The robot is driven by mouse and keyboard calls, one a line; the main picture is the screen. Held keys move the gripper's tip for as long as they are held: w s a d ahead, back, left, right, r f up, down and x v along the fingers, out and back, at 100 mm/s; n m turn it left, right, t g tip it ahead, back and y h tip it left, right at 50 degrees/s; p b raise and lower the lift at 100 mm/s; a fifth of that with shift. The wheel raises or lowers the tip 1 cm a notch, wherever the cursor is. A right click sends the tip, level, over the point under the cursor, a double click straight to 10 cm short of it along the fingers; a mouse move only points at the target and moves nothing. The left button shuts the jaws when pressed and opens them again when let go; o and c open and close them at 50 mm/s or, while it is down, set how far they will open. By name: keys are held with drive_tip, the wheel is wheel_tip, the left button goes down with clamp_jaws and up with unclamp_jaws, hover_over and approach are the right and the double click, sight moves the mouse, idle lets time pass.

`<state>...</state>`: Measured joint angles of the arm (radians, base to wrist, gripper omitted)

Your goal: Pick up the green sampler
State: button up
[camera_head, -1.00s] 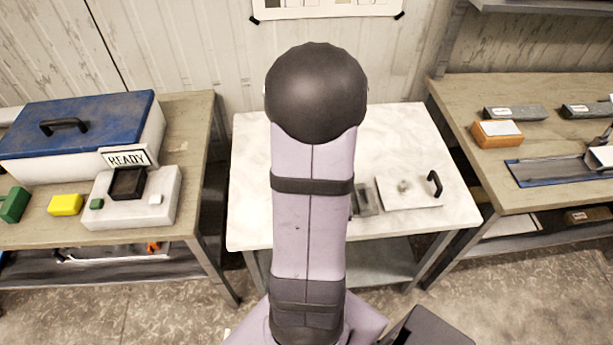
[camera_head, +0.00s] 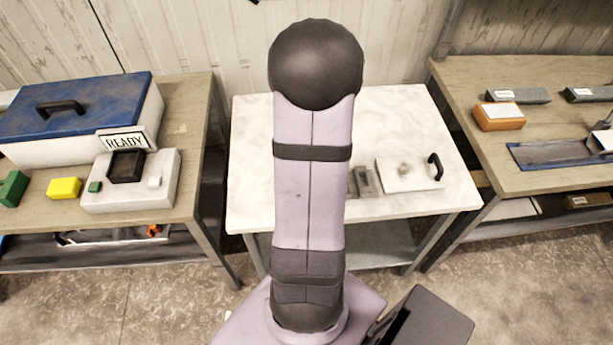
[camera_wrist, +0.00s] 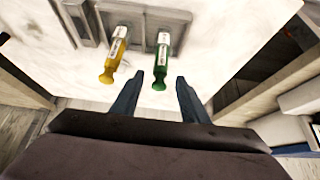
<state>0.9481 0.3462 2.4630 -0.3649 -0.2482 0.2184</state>
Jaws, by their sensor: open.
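The green sampler (camera_wrist: 161,65) shows in the wrist view, with a pale label near its upper end. That end rests at a grey holder (camera_wrist: 148,18) on the white table, and its green knob points toward my gripper. A yellow sampler (camera_wrist: 113,57) lies to its left in the same holder. My gripper (camera_wrist: 158,78) is open and empty, its two blue fingers reaching toward the green sampler's knob end. Whether the fingers are at its height I cannot tell. In the head view both samplers are hidden behind my arm.
The white table (camera_head: 410,120) carries a pale plate with a black handle (camera_head: 435,167). On the left bench are a blue-lidded box (camera_head: 70,115), a READY device (camera_head: 130,185) and a yellow block (camera_head: 64,188). The right bench holds an orange block (camera_head: 499,117) and a blue tray (camera_head: 555,155).

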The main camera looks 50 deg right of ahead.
drive_tip(key=shift+w+f, duration=0.1)
drive_tip(key=shift+f, duration=0.15)
drive_tip(key=shift+p+x, duration=0.3)
drive_tip(key=shift+x, duration=2.15)
drive_tip(key=shift+f, duration=0.1)
clamp_jaws()
